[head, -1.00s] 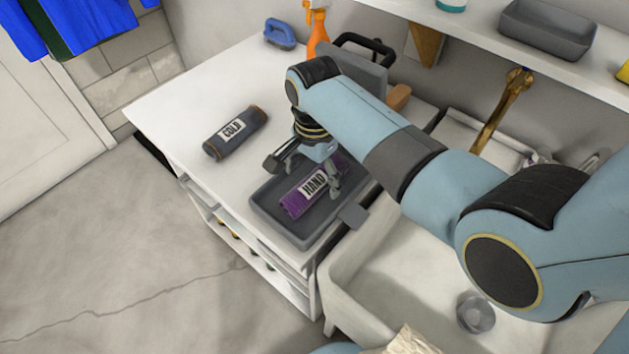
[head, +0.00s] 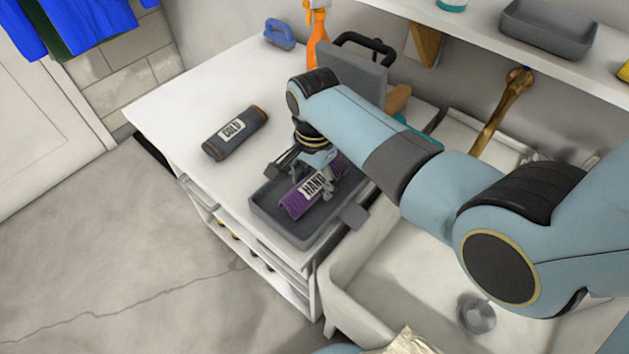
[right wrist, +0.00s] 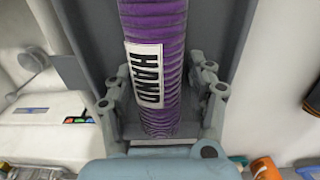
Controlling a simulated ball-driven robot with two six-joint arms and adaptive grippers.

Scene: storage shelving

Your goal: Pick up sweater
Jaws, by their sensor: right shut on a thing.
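A purple rolled sweater (head: 297,206) with a white HAND label lies in a shallow grey tray (head: 310,238) on the white counter. My right gripper (head: 311,181) reaches down from above and is shut on the roll around its middle. In the right wrist view the purple sweater (right wrist: 158,30) runs between the two grey fingers, one on each side, with the label facing the camera. Whether the roll is clear of the tray floor cannot be told. My left gripper is not in view.
A dark roll labelled COLD (head: 234,132) lies on the counter left of the tray. A blue brush (head: 280,34), an orange spray bottle (head: 316,38) and a grey dustpan-like thing (head: 352,75) stand behind. A white sink (head: 400,265) is at right.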

